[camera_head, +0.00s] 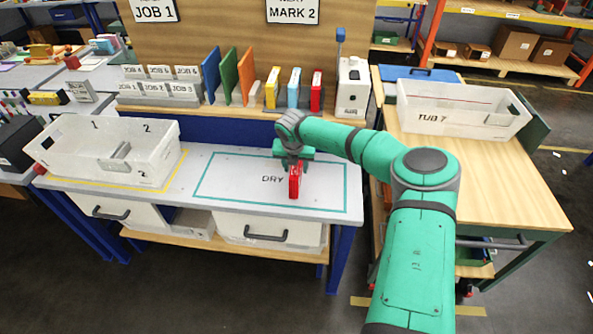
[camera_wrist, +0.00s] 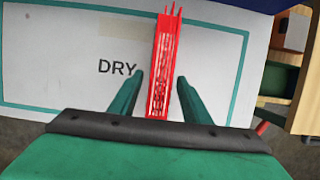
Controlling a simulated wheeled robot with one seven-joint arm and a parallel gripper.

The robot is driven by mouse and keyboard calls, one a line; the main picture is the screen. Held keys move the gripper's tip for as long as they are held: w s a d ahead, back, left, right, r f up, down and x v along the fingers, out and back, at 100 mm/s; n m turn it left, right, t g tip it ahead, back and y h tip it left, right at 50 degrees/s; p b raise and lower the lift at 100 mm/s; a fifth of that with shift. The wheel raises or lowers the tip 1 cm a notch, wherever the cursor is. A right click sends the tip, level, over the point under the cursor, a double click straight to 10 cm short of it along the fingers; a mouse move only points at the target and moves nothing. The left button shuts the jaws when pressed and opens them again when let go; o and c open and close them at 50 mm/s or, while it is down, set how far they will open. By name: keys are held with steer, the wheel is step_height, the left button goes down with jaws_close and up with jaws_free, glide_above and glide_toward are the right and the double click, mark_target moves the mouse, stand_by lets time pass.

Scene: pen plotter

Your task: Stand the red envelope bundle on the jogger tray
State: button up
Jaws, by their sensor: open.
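A narrow red block (camera_head: 295,182) stands on the grey bench top inside the teal DRY outline. In the wrist view the red block (camera_wrist: 163,70) has fine light ridges and a few thin prongs at its far end; I cannot tell for sure that it is the envelope bundle. My gripper (camera_head: 293,160) is over it, and in the wrist view the open fingers (camera_wrist: 160,77) lie on either side of it, with gaps showing. A similar red upright piece (camera_head: 316,91) stands on the back shelf. I cannot pick out the jogger tray with certainty.
Yellow (camera_head: 272,88) and light-blue pieces (camera_head: 294,88) stand by the shelf's red one, left of a white device (camera_head: 352,88) with a blue knob. A white tub (camera_head: 70,160) sits left, TUB 7 (camera_head: 432,119) right. The DRY area around the red block is clear.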

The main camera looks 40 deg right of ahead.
steer(key=v, duration=0.8)
steer(key=shift+s+r, duration=0.15)
steer(key=shift+r, duration=0.15)
steer(key=shift+a, duration=0.15)
